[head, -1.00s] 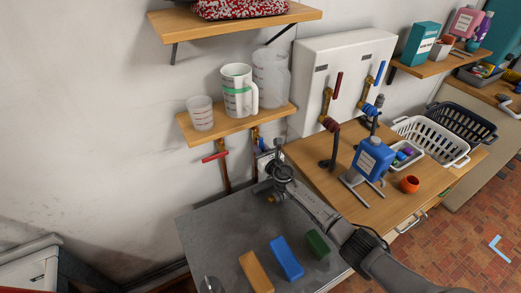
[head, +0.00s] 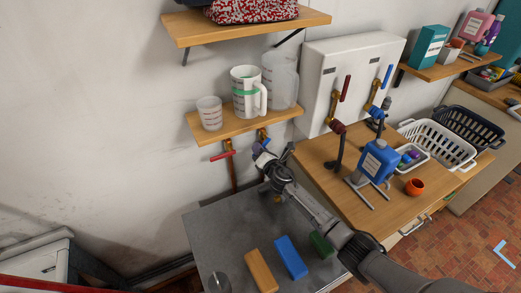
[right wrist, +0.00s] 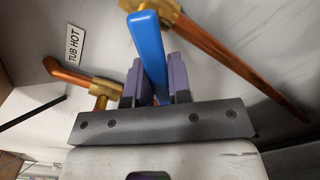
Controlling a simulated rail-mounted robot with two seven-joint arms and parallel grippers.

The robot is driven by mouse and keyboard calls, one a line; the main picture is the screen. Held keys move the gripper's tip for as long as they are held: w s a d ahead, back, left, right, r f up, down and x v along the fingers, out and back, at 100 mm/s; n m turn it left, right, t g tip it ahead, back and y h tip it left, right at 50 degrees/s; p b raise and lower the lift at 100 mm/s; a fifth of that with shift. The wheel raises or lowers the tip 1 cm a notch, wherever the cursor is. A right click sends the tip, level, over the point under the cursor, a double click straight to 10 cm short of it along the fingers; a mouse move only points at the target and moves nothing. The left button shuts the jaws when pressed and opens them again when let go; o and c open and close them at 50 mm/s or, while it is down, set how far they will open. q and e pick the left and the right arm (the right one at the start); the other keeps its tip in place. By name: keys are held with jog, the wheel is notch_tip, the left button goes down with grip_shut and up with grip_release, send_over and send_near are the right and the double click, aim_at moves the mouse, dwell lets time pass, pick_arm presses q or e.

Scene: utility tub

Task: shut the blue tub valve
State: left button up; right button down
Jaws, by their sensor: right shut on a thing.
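The blue tub valve's lever (right wrist: 147,42) runs between the two purple fingers of my right gripper (right wrist: 156,82) in the right wrist view. The gripper is shut on it. The lever's top meets a brass valve body (right wrist: 172,8), and a copper pipe (right wrist: 240,55) slants away to the lower right, at an angle to the lever. In the head view my right gripper (head: 262,157) is at the wall below the small shelf, and the blue valve (head: 264,139) is partly hidden there. My left gripper is not in view.
A red-handled valve (head: 222,155) is left of the blue one, near a "TUB HOT" label (right wrist: 75,45). A shelf (head: 240,126) with jugs hangs close above. A grey worktop (head: 220,230) with coloured blocks lies below. A white wall box (head: 345,80) is to the right.

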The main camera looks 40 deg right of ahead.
jog(key=m, duration=0.1)
jog(key=r+m, duration=0.1)
jog(key=m, duration=0.1)
jog(key=shift+w+a+r+p, duration=0.1)
jog(key=shift+a+p, duration=0.2)
jog(key=shift+a, duration=0.1)
jog(key=m, duration=0.2)
jog(key=r+m+p, duration=0.1)
jog(key=shift+a+r+m, duration=0.2)
jog(key=shift+m, duration=0.2)
jog(key=shift+r+m+p, duration=0.35)
jog(key=shift+m+p, duration=0.05)
jog(key=shift+m, duration=0.4)
jog(key=shift+r+m, duration=0.1)
jog(key=shift+m, duration=0.2)
jog(key=c, duration=1.1)
grip_release()
jog(key=shift+o, duration=0.3)
